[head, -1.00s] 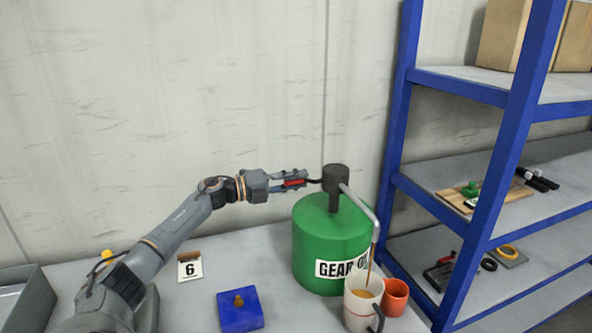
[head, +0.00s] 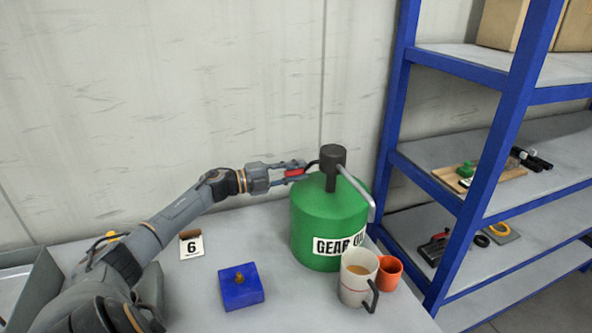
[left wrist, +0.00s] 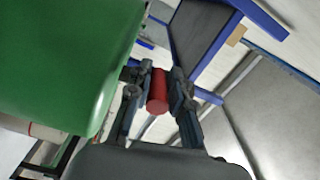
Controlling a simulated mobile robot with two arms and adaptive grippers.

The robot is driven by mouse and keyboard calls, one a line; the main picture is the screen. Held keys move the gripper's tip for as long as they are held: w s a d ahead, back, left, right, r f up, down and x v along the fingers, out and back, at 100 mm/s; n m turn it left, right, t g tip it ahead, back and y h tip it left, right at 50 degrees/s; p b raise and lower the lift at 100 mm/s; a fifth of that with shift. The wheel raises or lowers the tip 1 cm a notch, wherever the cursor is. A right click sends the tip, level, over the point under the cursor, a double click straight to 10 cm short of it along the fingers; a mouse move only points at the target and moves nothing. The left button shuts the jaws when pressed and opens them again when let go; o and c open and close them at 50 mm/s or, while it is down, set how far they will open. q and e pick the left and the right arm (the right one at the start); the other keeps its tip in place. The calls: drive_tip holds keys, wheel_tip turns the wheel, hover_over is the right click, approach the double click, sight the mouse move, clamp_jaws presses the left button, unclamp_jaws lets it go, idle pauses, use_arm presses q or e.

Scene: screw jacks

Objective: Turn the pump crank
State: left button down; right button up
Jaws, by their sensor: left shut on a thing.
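The green gear oil drum (head: 315,225) stands on the grey table with a dark pump head (head: 333,157) and a grey spout (head: 358,187) on top. The crank's red handle (head: 294,172) sticks out to the left of the pump head. My left gripper (head: 297,170) is shut on this handle; the left wrist view shows the red handle (left wrist: 158,91) between its fingers. A white mug (head: 352,285) with brown liquid inside stands in front of the drum, near the spout's end. No stream shows from the spout. My right gripper is not in view.
An orange cup (head: 390,272) stands right beside the mug. A blue block with a brown knob (head: 240,297) and a number 6 card (head: 191,244) are on the table. A grey tray (head: 42,283) is at the left; blue shelving (head: 468,200) stands at the right.

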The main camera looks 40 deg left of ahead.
use_arm(q)
drive_tip(key=shift+d+f, duration=0.1)
drive_tip(key=shift+f, duration=0.05)
drive_tip(key=c, duration=1.3)
unclamp_jaws()
drive_tip(key=shift+o, duration=0.2)
drive_tip(key=shift+s, duration=0.1)
drive_tip(key=v, duration=1.2)
